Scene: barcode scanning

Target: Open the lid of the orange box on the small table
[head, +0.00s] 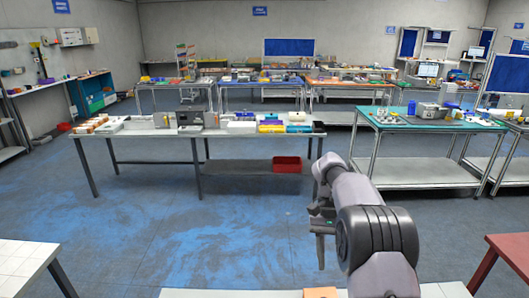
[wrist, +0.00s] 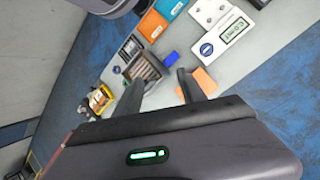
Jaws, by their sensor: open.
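In the head view, an orange box (head: 320,293) shows at the bottom edge, on a pale small table (head: 230,293); most of both is cut off. My gripper (head: 320,240) hangs above and beyond that edge, pointing down. In the wrist view my gripper (wrist: 158,78) is open, its two dark fingers apart with nothing clasped. An orange block-like item (wrist: 204,80) lies by the right finger; another orange box (wrist: 151,26) lies farther up. I cannot tell which of these is the one in the head view, or whether any lid is open.
The wrist view shows a teal box (wrist: 171,7), a white device with a display (wrist: 232,31) and a grid-patterned tray (wrist: 146,68) close around. In the head view, a long table (head: 160,132) with many boxes stands ahead, a red bin (head: 287,164) beneath. Blue-grey floor between is clear.

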